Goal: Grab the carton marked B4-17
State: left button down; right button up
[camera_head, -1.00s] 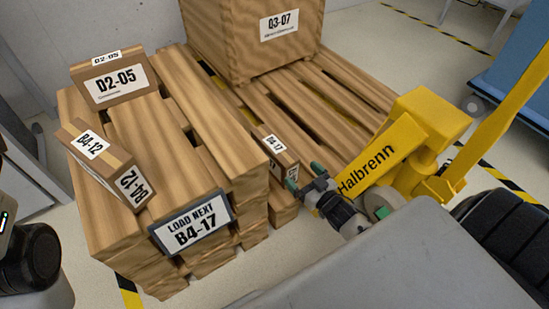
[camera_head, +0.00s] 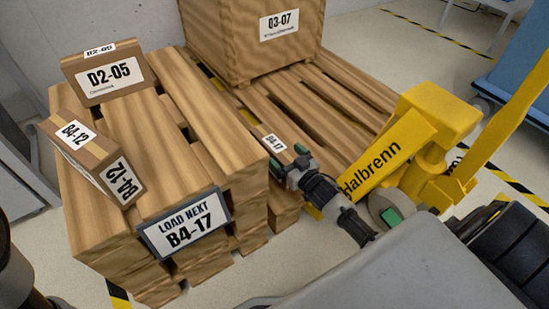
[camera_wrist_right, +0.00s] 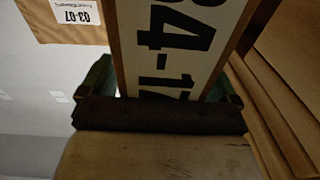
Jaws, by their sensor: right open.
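The carton marked B4-17 (camera_head: 273,143) is a small brown box with a white label, low in the gap between the stacked pallets and the pallet on the right. My right gripper (camera_head: 288,157) is at its near end, with the green fingertips apart and largely covering its front. In the right wrist view the carton's label (camera_wrist_right: 178,45) lies between the two green fingers (camera_wrist_right: 160,88), the last digit partly cut off. The fingers are not closed on it. My left gripper is not in view.
Cartons D2-05 (camera_head: 103,78) and B4-12 (camera_head: 93,157) sit on the pallet stack, whose sign (camera_head: 186,224) reads LOAD NEXT B4-17. A large crate Q3-07 (camera_head: 238,40) stands behind. A yellow Halbrenn machine (camera_head: 425,130) is close to the right of my arm.

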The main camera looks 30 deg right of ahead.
grip_shut()
jog(key=shift+r, duration=0.1)
dwell(0.4)
